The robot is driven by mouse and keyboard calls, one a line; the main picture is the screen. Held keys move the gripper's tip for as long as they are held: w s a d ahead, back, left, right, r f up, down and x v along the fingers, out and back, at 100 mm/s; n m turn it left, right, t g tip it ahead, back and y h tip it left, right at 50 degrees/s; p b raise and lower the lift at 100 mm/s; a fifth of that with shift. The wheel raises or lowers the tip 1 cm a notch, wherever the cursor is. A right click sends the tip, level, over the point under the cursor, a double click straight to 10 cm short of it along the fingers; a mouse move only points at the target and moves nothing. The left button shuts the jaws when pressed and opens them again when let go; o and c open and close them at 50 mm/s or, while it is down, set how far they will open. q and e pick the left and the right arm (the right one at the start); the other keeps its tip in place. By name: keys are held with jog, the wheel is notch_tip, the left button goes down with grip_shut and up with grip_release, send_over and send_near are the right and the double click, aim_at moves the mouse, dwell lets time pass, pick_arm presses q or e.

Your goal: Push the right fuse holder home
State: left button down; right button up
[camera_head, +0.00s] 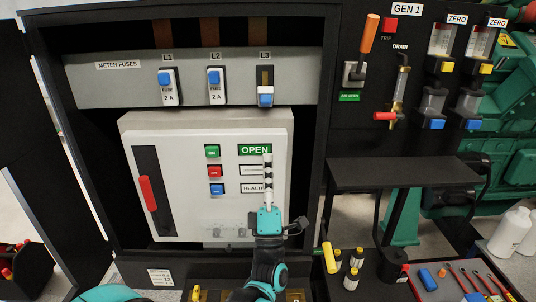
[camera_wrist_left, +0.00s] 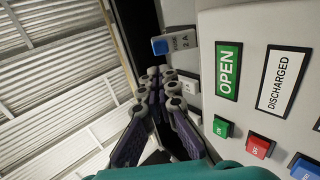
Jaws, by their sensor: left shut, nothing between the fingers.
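The right fuse holder (camera_head: 265,97), under the L3 label, has a blue end and sits lower than its two neighbours, with a dark slot showing above it. It looks tilted out from the grey fuse panel (camera_head: 240,70). A blue-ended holder marked 2A, seemingly the same one, shows beyond my fingertips in the left wrist view (camera_wrist_left: 160,46). My left gripper (camera_head: 267,157) is shut and empty, pointing up in front of the white cabinet, below the right fuse holder and apart from it. Its closed fingers also show in the left wrist view (camera_wrist_left: 162,82). My right gripper is not in view.
The L1 holder (camera_head: 166,87) and L2 holder (camera_head: 216,86) stand upright in the panel. The white cabinet (camera_head: 220,125) carries an OPEN sign (camera_head: 253,149) behind my fingers, buttons and a red handle (camera_head: 148,193). A dark frame edge bounds the bay on the right.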

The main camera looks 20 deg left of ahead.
aim_at(267, 104)
pick_arm(q)
jog(key=p+x, duration=0.3)
jog(key=x, duration=0.8)
jog(key=shift+w+a+r, duration=0.1)
jog(key=shift+w+r, duration=0.05)
jog(key=shift+w, duration=0.05)
jog(key=shift+s+r+g+p, duration=0.1)
jog(key=shift+r+g+p, duration=0.3)
jog(key=shift+p, duration=0.3)
